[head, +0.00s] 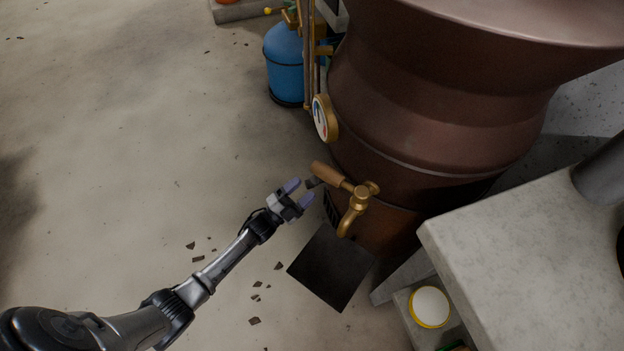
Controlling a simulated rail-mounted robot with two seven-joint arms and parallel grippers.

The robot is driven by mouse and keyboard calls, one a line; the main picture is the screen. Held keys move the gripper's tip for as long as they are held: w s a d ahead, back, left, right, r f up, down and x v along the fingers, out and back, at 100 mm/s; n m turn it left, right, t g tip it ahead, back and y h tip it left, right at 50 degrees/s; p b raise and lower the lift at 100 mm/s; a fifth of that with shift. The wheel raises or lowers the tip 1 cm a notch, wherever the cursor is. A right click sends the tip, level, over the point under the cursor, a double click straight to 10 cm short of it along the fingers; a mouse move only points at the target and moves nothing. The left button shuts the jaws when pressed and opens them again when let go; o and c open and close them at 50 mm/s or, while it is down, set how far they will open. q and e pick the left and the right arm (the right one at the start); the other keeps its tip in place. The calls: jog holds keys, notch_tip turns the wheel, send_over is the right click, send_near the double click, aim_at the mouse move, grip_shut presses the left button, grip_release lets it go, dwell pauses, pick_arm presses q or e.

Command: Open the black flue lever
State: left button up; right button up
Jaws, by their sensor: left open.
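My left gripper (299,192) is open, with its two purple fingertips apart, at the front of the large copper vessel (430,120). A small dark piece (313,183) shows just beyond the fingertips, beside the wooden handle of the brass tap (357,201). It may be the end of the black flue lever, but most of it is hidden and I cannot tell how it is set. I see no clear contact between the fingers and it. My right gripper is not in view.
A round gauge (324,118) and a blue gas bottle (285,62) stand behind the gripper. A black plate (331,267) lies below the tap. A grey block (520,260) and a yellow-rimmed white lid (430,307) are at the right. The floor at left is open, with scattered dark chips.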

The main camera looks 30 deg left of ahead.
pick_arm(q)
jog(key=p+v, duration=0.1)
jog(key=v, duration=0.7)
jog(key=shift+s, duration=0.35)
jog(key=shift+a+f, duration=0.1)
